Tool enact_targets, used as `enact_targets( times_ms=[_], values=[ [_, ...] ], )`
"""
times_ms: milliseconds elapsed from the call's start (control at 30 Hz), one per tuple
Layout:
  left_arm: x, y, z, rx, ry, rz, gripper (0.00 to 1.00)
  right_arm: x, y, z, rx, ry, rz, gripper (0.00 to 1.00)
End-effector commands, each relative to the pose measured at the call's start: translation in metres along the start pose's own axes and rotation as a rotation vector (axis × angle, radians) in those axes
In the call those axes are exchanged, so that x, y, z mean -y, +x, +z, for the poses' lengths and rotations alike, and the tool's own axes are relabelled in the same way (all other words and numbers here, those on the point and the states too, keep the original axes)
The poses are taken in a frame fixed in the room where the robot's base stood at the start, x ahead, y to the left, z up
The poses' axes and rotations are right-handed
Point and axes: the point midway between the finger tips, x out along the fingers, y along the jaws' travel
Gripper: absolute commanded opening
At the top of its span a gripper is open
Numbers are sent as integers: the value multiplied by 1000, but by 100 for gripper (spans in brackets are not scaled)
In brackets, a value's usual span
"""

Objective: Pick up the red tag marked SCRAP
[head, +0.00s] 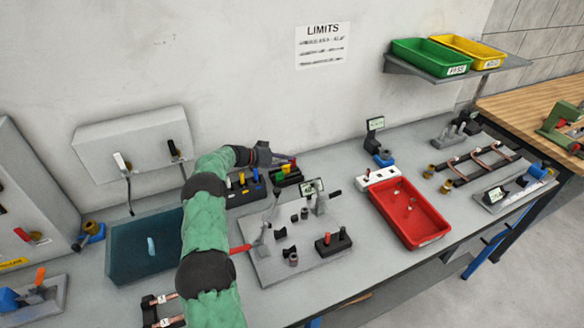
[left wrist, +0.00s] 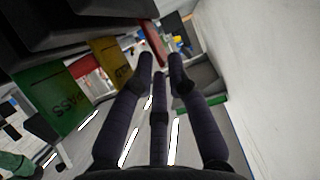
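The red tag (left wrist: 152,45) hangs at the far end of a row of tags in the left wrist view, beyond a yellow tag (left wrist: 105,62) and a green tag (left wrist: 52,95) marked PASS. Its lettering is not readable. In the head view the tag rack (head: 288,177) stands on the bench near the wall, with small red, yellow and green tags. My left gripper (head: 264,156) is just behind and left of the rack. In the left wrist view its dark fingers (left wrist: 160,68) are spread and empty, with the red tag just beyond the tips. My right gripper is not in view.
The wall is close behind the gripper. A dark holder with yellow and blue parts (head: 243,185) stands beside the rack. A grey fixture board (head: 300,262) lies in front, and a red tray (head: 428,228) stands right. Green (head: 425,62) and yellow bins sit on a wall shelf.

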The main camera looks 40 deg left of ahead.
Motion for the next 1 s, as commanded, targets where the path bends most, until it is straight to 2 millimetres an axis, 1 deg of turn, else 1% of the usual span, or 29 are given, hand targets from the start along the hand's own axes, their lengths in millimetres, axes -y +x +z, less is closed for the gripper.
enact_targets(
  times_ms=[33, 100, 200, 267, 500, 533, 567, 600, 1000],
  values=[
    [0, 10, 4, 0, 1, 2, 17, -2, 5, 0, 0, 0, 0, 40],
    [0, 20, 5, 0, 1, 2, 17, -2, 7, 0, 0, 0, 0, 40],
    [0, 29, 4, 0, 0, 1, 17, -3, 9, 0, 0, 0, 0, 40],
    [0, 32, 4, 0, 0, 1, 17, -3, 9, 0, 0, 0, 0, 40],
    [1, 33, 3, 0, 0, 0, 17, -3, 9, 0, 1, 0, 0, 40],
    [1, 33, 3, 0, 0, 0, 14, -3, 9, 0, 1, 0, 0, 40],
    [1, 33, 3, 0, 0, 0, 6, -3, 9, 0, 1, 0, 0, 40],
    [1, 33, 3, 1, 0, 0, 0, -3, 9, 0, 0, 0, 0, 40],
    [1, 33, 3, 0, 0, 0, 0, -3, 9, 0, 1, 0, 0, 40]
  ],
)
